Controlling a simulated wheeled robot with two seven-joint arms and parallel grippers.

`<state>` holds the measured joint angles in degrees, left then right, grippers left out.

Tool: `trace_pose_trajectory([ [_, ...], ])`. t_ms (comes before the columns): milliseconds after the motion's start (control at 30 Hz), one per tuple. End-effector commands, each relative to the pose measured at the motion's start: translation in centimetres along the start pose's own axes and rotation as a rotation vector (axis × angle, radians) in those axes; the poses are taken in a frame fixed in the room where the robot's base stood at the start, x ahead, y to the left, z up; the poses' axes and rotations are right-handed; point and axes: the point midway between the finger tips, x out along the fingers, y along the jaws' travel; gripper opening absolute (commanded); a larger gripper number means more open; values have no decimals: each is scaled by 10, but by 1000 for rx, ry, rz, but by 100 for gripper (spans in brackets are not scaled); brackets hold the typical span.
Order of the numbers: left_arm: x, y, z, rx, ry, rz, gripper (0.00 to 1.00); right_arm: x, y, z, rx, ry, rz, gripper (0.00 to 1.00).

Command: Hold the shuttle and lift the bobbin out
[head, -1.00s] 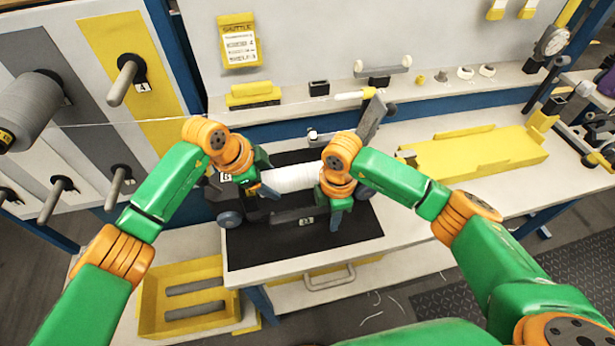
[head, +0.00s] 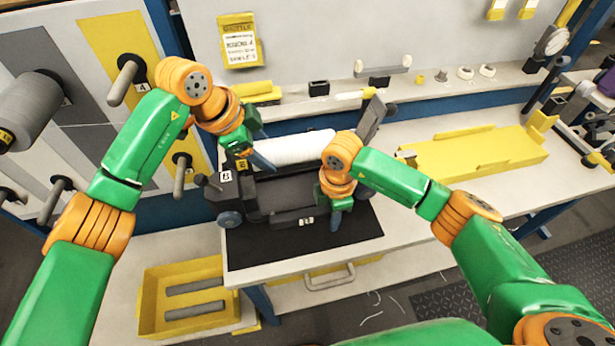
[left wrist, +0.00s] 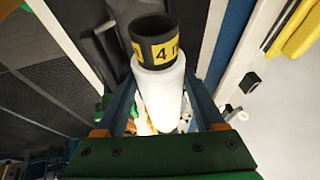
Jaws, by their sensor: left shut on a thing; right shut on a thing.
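The bobbin (head: 292,146), wound with white yarn, is tilted and raised above the shuttle's cavity. My left gripper (head: 254,161) is shut on it near its left end. In the left wrist view the white bobbin (left wrist: 165,100) sits between the two fingers, its dark core end carrying a yellow band marked 4. The dark shuttle (head: 270,192), with wheels and a "B" label, rests on the black mat. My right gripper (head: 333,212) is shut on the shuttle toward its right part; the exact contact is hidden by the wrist.
The black mat (head: 250,252) covers part of the white bench. A yellow tray (head: 480,153) lies to the right. A yellow bin (head: 150,312) with grey rods stands lower left. Pegs and a grey spool (head: 30,105) project from the left panel.

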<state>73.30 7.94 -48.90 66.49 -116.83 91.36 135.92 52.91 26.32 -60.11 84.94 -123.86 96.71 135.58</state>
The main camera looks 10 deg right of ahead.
Motion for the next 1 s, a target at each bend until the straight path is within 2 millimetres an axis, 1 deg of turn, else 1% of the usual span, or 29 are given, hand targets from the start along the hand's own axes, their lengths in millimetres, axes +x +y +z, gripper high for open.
trace_pose_trajectory([
  [100,-13,-4,-6,0,1,-2,0,2,-2,0,-1,-2,-7,0],
  [200,-20,-5,-8,0,1,-2,0,2,-2,0,-1,-2,-7,0],
  [433,-22,-5,-9,0,1,0,0,2,-2,0,-1,-2,-7,0],
  [467,-22,-5,-9,0,1,0,0,2,-2,0,-1,-2,-7,32],
  [500,-22,-5,-9,0,1,0,0,2,-2,0,-1,-2,-6,43],
  [567,-22,-5,-9,0,1,0,0,2,-1,0,-1,-2,-5,60],
  [600,-22,-5,-9,0,1,0,0,2,-1,0,0,-1,-5,65],
  [867,-22,-5,-9,0,1,0,0,0,0,0,0,0,-2,65],
  [933,-22,-5,-9,0,1,0,0,-6,0,0,-1,1,-1,65],
  [1000,-22,-5,-9,0,1,0,0,-19,1,0,-1,0,3,65],
])
